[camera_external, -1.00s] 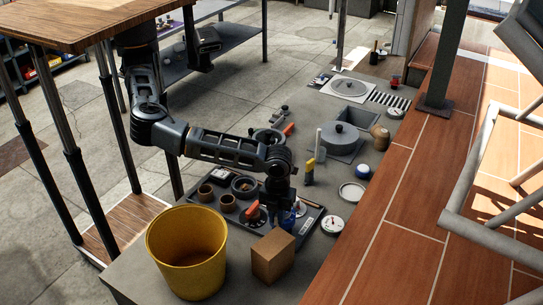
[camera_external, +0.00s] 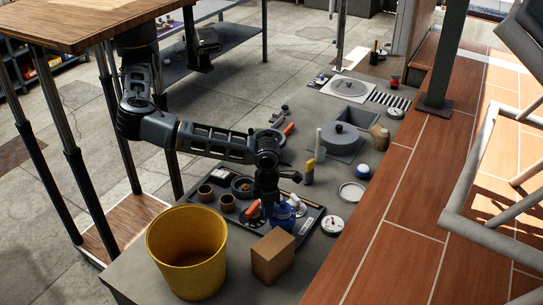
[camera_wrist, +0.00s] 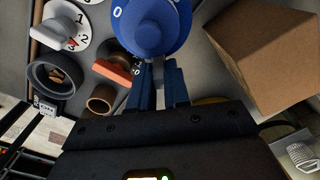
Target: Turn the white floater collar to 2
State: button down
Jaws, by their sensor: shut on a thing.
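The white floater (camera_wrist: 62,22) stands at the upper left of the wrist view. Its pale collar carries 1, 2 and 3, and a red mark lies close to the 2 and 3; I cannot tell exactly which it meets. In the external view the white floater (camera_external: 294,200) is just right of my gripper (camera_external: 268,206). The blue floater (camera_wrist: 151,36) is directly ahead of my fingertips (camera_wrist: 162,66), with a 0 on its collar. My fingers are close together and appear shut on the blue floater; the contact is partly hidden.
A cardboard box (camera_external: 272,257) and a yellow bucket (camera_external: 186,255) stand close in front.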

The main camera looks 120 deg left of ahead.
jog(key=shift+s+a+m+b, duration=0.15)
jog(key=shift+s+a+m, duration=0.1)
jog(key=shift+m, duration=0.55)
jog(key=shift+s+a+m+b, duration=0.15)
jog(key=shift+a+m, duration=0.1)
jog(key=shift+m, duration=0.55)
jog(key=c, duration=1.1)
grip_release()
jog(key=shift+r+b, duration=0.5)
jog(key=shift+r, duration=3.4)
